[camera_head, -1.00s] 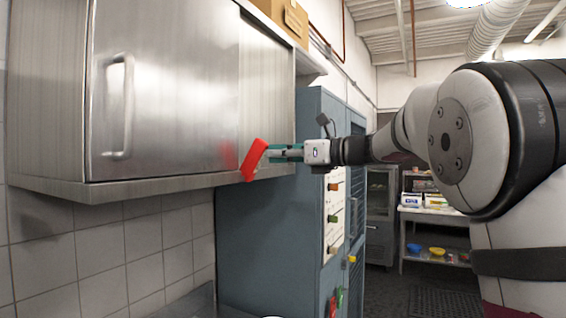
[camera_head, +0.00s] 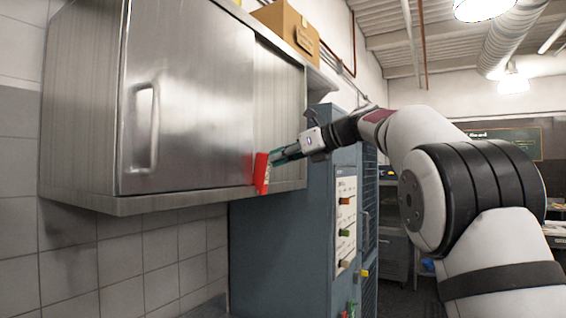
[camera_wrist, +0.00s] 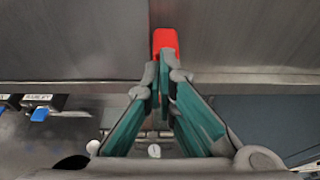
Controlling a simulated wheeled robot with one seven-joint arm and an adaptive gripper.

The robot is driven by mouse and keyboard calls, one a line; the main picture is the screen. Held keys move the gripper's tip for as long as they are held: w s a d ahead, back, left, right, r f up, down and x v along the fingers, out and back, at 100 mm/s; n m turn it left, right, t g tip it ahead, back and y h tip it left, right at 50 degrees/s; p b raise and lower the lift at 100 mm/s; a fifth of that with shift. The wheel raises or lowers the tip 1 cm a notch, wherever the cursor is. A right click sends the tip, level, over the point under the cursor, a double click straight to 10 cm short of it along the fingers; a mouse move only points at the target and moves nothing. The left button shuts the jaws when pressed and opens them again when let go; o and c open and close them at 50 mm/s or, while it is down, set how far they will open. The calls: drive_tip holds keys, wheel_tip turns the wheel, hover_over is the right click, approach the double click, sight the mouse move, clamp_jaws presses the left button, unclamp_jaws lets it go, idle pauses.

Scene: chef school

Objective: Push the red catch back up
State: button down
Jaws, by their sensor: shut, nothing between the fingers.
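The red catch (camera_head: 262,174) is at the lower edge of the steel wall cabinet (camera_head: 190,100), by the right edge of its door. It now stands nearly upright, its top leaning slightly to the right. My gripper (camera_head: 276,157) is shut and empty, its green fingers at the right side of the catch's upper part; I cannot tell whether they touch. In the wrist view the catch (camera_wrist: 165,41) shows just beyond the closed fingertips (camera_wrist: 164,72), against the steel front. The fingers hide its near end there.
A blue-grey cabinet (camera_head: 285,240) with a panel of coloured knobs stands below and right of my gripper. A cardboard box (camera_head: 287,27) sits on top of the steel cabinet. The tiled wall (camera_head: 120,255) below the steel cabinet is clear.

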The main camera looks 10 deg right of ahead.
drive_tip(key=shift+w+a+r, duration=0.5)
drive_tip(key=shift+w+a, duration=0.15)
idle(0.4)
